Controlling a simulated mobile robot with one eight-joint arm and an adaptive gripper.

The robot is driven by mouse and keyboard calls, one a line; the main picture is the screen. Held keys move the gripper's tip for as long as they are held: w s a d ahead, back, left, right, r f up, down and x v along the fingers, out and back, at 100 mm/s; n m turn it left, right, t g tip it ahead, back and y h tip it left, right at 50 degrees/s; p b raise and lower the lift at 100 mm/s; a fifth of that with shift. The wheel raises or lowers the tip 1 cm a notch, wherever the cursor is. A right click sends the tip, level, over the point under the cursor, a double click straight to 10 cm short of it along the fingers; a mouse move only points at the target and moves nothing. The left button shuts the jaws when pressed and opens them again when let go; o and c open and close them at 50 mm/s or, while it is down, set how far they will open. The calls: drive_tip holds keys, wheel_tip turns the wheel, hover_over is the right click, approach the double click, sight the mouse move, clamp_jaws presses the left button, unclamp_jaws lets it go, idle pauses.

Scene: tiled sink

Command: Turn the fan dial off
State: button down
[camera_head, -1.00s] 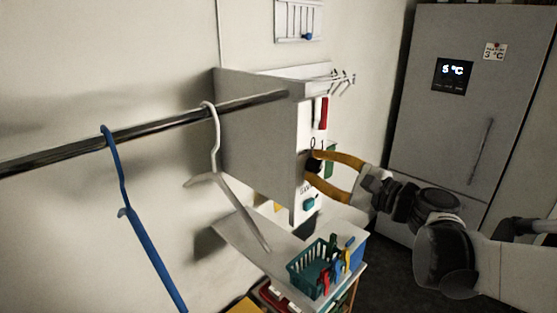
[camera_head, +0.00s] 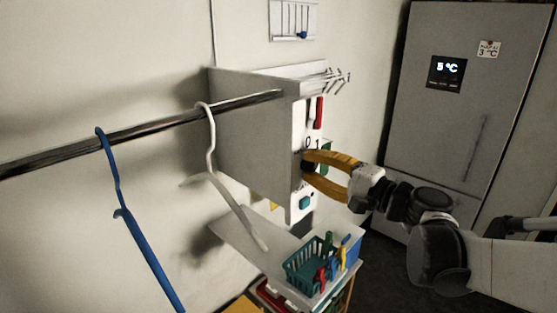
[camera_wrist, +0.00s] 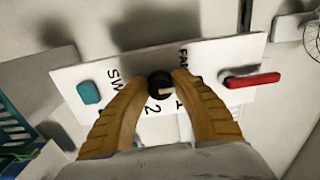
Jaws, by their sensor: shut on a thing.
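The fan dial (camera_wrist: 160,82) is a small black knob with a pale pointer mark on a white panel (camera_wrist: 120,72). "FAN" and the numbers 1 and 2 are printed around it. My gripper (camera_wrist: 160,85) has yellow fingers shut on the dial from both sides. In the head view my gripper (camera_head: 310,162) reaches in from the right to the panel (camera_head: 303,203) on the grey cabinet, and its fingers largely hide the dial there.
A red lever (camera_wrist: 252,80) and a teal button (camera_wrist: 89,92) flank the dial on the panel. A teal basket (camera_head: 306,269) with pegs stands on the shelf below. White and blue hangers (camera_head: 134,240) hang from a rail. A fridge (camera_head: 470,110) stands at the right.

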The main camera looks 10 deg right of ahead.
drive_tip(key=c, duration=1)
unclamp_jaws()
drive_tip(key=v, duration=1.2)
